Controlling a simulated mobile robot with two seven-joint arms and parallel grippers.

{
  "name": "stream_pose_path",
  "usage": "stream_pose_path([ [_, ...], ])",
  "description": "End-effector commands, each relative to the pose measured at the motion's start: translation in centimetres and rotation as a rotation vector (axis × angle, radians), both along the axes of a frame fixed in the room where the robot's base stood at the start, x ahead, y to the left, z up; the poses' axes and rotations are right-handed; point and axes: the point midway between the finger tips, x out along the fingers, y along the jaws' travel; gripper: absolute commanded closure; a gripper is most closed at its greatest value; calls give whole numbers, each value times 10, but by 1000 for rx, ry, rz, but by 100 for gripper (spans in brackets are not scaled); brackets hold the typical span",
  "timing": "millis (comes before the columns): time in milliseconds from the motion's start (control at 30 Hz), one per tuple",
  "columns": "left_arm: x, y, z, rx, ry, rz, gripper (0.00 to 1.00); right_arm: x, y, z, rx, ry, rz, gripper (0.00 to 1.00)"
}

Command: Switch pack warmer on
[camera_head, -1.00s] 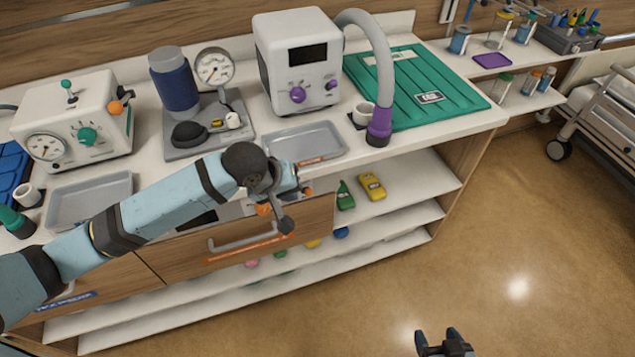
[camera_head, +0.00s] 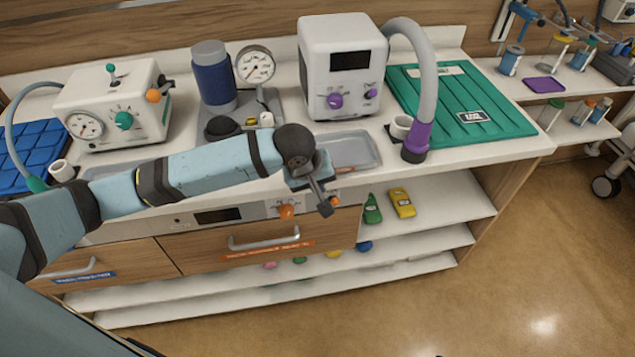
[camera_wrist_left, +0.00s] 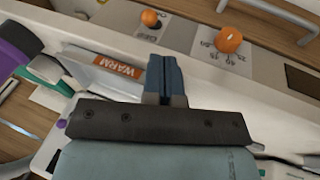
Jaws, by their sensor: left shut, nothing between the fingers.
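The pack warmer's front panel (camera_head: 190,220) sits under the counter edge and has a dark display (camera_head: 218,215). It carries a larger orange knob (camera_head: 287,211), which in the wrist view (camera_wrist_left: 229,40) has numbers around it. A smaller orange knob (camera_head: 335,199) is right of it; it also shows in the wrist view (camera_wrist_left: 150,18), by a label too small to read surely. My left gripper (camera_head: 324,206) is shut and empty, in front of the panel close to the smaller knob. Its fingers (camera_wrist_left: 165,75) point toward the panel; contact cannot be told.
A metal tray (camera_head: 367,150) lies on the counter above the panel, with an orange WARM label (camera_wrist_left: 118,68) near it. A drawer handle (camera_head: 263,240) sticks out below. A white device (camera_head: 343,70) with a purple-ended hose (camera_head: 416,140) stands behind. Open floor lies right.

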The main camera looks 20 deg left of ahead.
Motion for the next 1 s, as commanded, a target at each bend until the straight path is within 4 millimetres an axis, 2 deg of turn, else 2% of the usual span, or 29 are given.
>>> stream_pose_path([
  [33, 3, -2, -11, 1, 3, 0, 100, 0, 0, -2, 1, 1, -1, 36],
  [200, 13, -6, -39, 2, 1, 0, 100, 0, 0, -4, 2, 6, -2, 36],
  [400, 21, -9, -59, 0, 0, -1, 100, 0, 0, -4, 3, 6, -3, 36],
  [867, 22, -10, -64, 0, 0, -1, 100, 1, 0, -3, 3, 4, -4, 36],
  [1000, 22, -10, -63, 7, -10, -1, 100, 2, 0, 4, 3, 1, -3, 36],
])
